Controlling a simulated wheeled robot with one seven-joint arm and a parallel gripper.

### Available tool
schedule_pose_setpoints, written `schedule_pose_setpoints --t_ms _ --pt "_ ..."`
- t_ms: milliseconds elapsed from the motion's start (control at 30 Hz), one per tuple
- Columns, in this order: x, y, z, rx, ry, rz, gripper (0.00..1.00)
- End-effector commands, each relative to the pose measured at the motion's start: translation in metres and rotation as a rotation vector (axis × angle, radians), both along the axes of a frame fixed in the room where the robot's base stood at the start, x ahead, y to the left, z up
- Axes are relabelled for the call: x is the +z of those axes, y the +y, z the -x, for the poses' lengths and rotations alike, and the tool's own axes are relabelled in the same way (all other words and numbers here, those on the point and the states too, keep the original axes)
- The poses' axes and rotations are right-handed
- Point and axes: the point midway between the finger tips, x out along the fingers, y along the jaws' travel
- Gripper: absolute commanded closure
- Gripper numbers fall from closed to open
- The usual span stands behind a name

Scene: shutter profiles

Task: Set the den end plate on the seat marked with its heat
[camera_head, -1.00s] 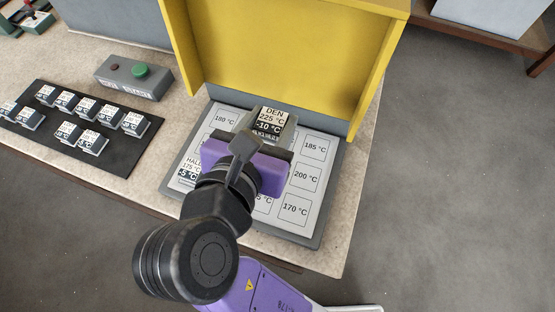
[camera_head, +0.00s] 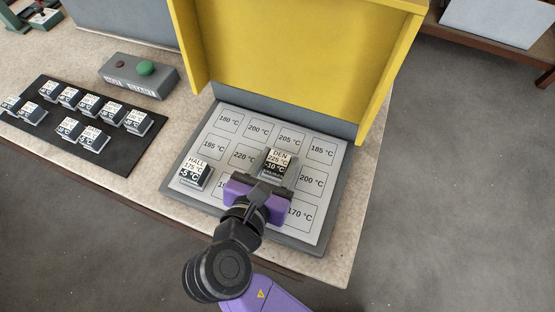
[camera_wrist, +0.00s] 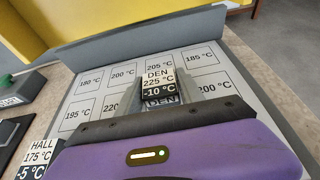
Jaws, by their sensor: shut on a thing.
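The den end plate (camera_head: 280,161) is a small block with a white and black label reading DEN, 225 °C, -10 °C; it also shows in the wrist view (camera_wrist: 158,84). My gripper (camera_head: 270,178) is shut on it from the near side. The plate is over the third place of the middle row on the white seat board (camera_head: 229,184), right of the 220 °C seat (camera_head: 243,157) and left of the 200 °C seat (camera_head: 312,180). It hides that place's marking. I cannot tell whether it touches the board. My gripper and wrist hide part of the near row.
A HALL plate (camera_head: 195,172), 175 °C, -5 °C, sits at the board's left. A yellow hood (camera_head: 290,50) stands behind the board. A dark mat (camera_head: 60,140) with several plates and a button box (camera_head: 138,76) are left.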

Motion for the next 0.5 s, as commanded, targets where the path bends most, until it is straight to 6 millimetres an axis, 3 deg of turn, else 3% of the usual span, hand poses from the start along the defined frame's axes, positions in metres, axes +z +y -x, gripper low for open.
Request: schedule_pose_setpoints --t_ms 300,333,400,500 --pt "-0.0015 -0.0002 -0.0002 0.000 0.000 0.000 0.96" --pt "-0.0018 0.0000 -0.0001 0.000 0.000 -0.001 0.50" --pt "-0.0019 -0.0001 -0.0002 0.000 0.000 -0.001 0.36" --pt "-0.0019 0.0000 -0.0001 0.000 0.000 -0.001 0.34"
